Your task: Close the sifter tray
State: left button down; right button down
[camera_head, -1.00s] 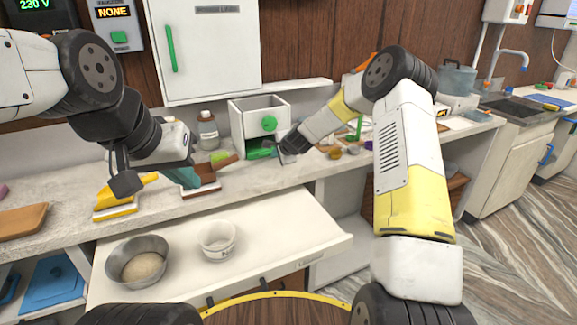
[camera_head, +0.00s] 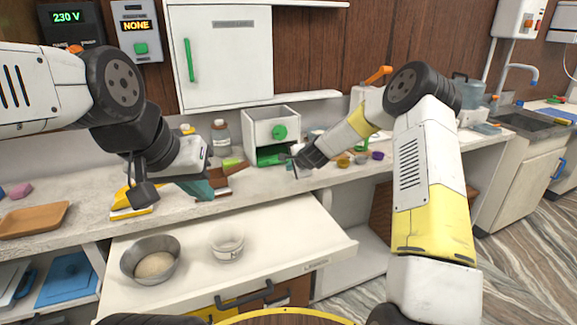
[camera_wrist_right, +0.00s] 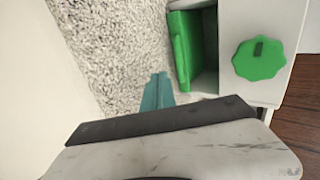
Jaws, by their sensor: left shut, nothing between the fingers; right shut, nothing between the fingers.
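The sifter is a white box (camera_head: 258,122) with a green knob, standing on the counter against the back wall. Its green tray (camera_head: 270,156) is at the bottom and partly pulled out. In the right wrist view the tray's green front (camera_wrist_right: 178,50) stands out from the white body (camera_wrist_right: 237,20), with a gap behind it. My right gripper (camera_head: 291,160) is shut and empty, beside the tray at its front right. Its teal fingertips (camera_wrist_right: 157,90) are close to the tray front; contact cannot be told. My left gripper (camera_head: 205,190) is shut and empty over the counter, left of the sifter.
A brown-handled tool (camera_head: 232,170) lies near my left gripper. A yellow-and-white item (camera_head: 130,208) and wooden tray (camera_head: 32,220) sit further left. A bottle (camera_head: 221,138) stands left of the sifter. An open drawer below holds a steel bowl (camera_head: 135,262) and white tub (camera_head: 226,246).

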jog(key=s+d+r+n+g, duration=0.1)
jog(key=s+d+r+n, duration=0.3)
jog(key=s+r, duration=0.75)
jog(key=s+d+r+n+g, duration=0.1)
jog(key=s+r+n, duration=0.4)
jog(key=s+r, duration=0.65)
jog(key=s+d+n+h, duration=0.1)
jog(key=s+d+n, duration=0.1)
jog(key=s, duration=1)
jog(key=s+d+n+g, duration=0.1)
jog(key=s+d+n, duration=0.2)
jog(key=s, duration=1)
jog(key=shift+d+f+g+h, duration=0.3)
jog(key=shift+d+h, duration=0.1)
jog(key=shift+d, duration=0.5)
